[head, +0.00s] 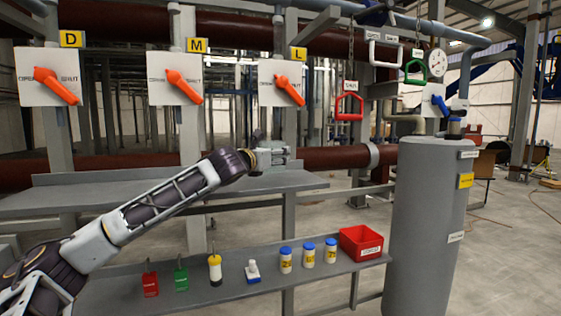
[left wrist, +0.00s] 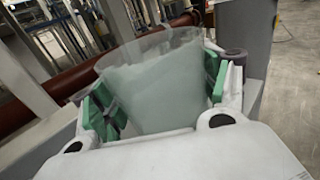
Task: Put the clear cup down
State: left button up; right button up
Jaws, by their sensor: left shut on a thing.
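The clear cup (left wrist: 155,85) stands between the green finger pads of my left gripper (left wrist: 158,98) in the left wrist view. The cup is see-through with a pale greenish tint, and its wide rim faces up and slightly away. The pads press on it from both sides. In the head view my left gripper (head: 272,156) is over the upper grey shelf (head: 300,181), near its right end. The cup is hard to make out there. I cannot tell whether its base touches the shelf. My right gripper is not in view.
The lower shelf (head: 220,302) holds red (head: 150,284) and green (head: 181,279) tags, several small bottles and a red bin (head: 361,243). A grey tank (head: 425,230) stands at right. Orange-handled switches (head: 283,84) hang above. The upper shelf looks clear beside the gripper.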

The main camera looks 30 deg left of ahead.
pick_arm(q)
jog(key=w, duration=0.2)
jog(key=w+p, duration=0.1)
jog(key=w, duration=0.2)
jog(key=shift+w+a, duration=0.2)
jog(key=shift+w, duration=0.1)
jog(key=shift+s, duration=0.1)
jog(key=shift+f, duration=1.75)
jog(key=shift+f, duration=0.15)
jog(key=o, duration=1.1)
jog(key=shift+s+d+b, duration=0.15)
jog(key=shift+s+b, duration=0.25)
jog(key=shift+s, duration=1.6)
jog(key=shift+s+d+b, duration=0.2)
jog(key=shift+s+b, duration=0.25)
jog(key=shift+s, duration=1.5)
jog(key=shift+s+d+b, duration=0.15)
jog(key=shift+s+b, duration=0.25)
jog(key=shift+s, duration=1.6)
